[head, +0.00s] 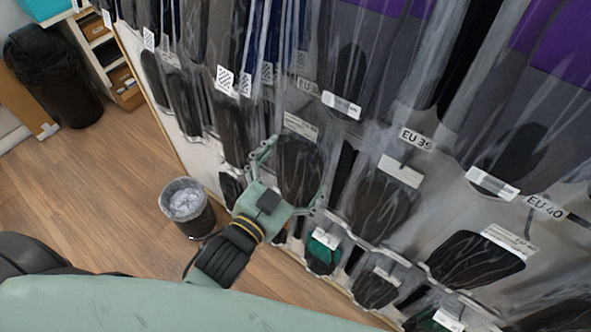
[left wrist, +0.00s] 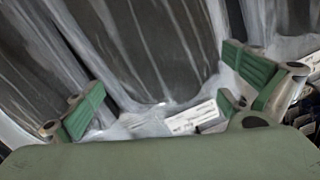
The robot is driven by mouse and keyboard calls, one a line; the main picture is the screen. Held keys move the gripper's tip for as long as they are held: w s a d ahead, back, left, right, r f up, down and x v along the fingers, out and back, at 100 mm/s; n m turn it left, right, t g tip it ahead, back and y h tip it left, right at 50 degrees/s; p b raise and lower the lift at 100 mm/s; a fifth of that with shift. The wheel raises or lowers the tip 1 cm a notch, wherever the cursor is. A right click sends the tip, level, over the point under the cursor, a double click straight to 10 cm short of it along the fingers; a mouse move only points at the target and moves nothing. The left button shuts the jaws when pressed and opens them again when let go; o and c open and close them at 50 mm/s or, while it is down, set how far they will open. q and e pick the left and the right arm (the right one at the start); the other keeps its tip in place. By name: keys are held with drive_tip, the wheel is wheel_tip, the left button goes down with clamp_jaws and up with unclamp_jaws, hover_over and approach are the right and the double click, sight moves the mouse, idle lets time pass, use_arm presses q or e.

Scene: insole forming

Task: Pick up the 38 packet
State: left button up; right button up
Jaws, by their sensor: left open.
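A clear plastic packet with dark insoles (head: 301,160) hangs on the wall rack under a size tag (head: 308,87) that seems to read EU 38; my gripper partly covers the tag's column. My left gripper (head: 292,174) is open, its two fingers spread to either side of this packet's lower part. In the left wrist view my left gripper (left wrist: 167,95) has green finger pads apart, with the dark packet (left wrist: 150,45) and a white label (left wrist: 192,118) between and beyond them. I cannot tell whether the pads touch the plastic. My right gripper is out of view.
Neighbouring packets hang close on both sides, under the EU 39 tag (head: 417,140) and the EU 40 tag (head: 545,207). More packets (head: 375,288) hang in a lower row. A black bin (head: 52,75) stands farther back.

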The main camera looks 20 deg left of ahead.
use_arm(q)
drive_tip(key=shift+c, duration=0.3)
drive_tip(key=c, duration=1.9)
drive_tip(key=shift+r, duration=0.1)
